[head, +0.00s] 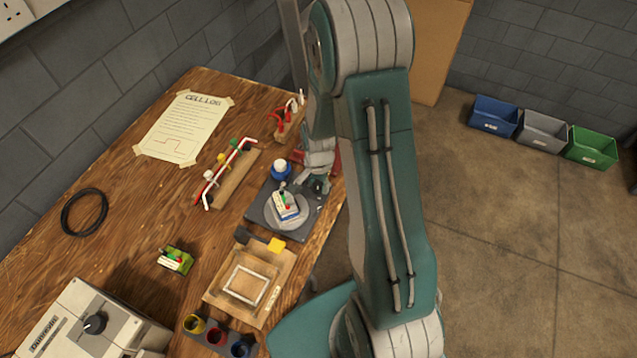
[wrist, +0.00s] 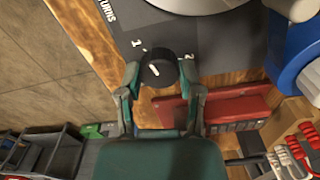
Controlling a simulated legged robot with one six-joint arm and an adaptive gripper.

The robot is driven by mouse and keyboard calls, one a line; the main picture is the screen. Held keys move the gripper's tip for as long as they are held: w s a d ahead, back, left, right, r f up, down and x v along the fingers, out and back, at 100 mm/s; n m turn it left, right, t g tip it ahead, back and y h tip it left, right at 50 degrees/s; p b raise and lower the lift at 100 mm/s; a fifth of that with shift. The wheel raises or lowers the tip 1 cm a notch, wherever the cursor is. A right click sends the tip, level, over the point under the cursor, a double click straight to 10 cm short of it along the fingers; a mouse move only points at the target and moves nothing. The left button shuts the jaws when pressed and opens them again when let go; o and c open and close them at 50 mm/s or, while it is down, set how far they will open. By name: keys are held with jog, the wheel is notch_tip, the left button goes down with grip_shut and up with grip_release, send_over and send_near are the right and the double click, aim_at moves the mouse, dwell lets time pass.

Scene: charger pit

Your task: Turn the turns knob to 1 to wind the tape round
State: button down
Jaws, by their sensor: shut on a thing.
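The turns knob (wrist: 158,68) is a small black knob with a white mark on its top, on a dark grey base (wrist: 215,43) printed with "TURNS" and a "1". My gripper (wrist: 160,72) has a fingertip on each side of the knob and is shut on it. The exact scale mark the pointer faces is hard to tell. In the head view, my gripper (head: 318,184) is at the base's right edge and hides the knob. A small wrapped pack with coloured tops (head: 286,205) sits on the round grey turntable (head: 290,222). A blue tape roll (head: 281,171) stands behind it.
A red tool or box (wrist: 215,108) lies close beyond my fingers. A rack (head: 230,178) stands left. A grey machine (head: 75,320) is at front left.

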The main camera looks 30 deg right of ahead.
jog(key=shift+c, duration=1.3)
grip_release()
notch_tip(320, 180, up, 12)
jog(key=shift+a, duration=0.1)
notch_tip(320, 180, up, 13)
jog(key=n+t, duration=0.3)
jog(key=n, duration=0.3)
send_over(317, 185)
jog(key=s+a, duration=0.4)
jog(key=s, duration=0.2)
jog(key=s+a+r+n+t, duration=0.2)
jog(key=s+a+r+n, duration=0.1)
jog(key=s+r+n, duration=0.3)
jog(key=s+r, duration=0.2)
jog(key=s, duration=0.2)
jog(key=shift+s+a+t, duration=0.3)
jog(key=shift+s, duration=0.05)
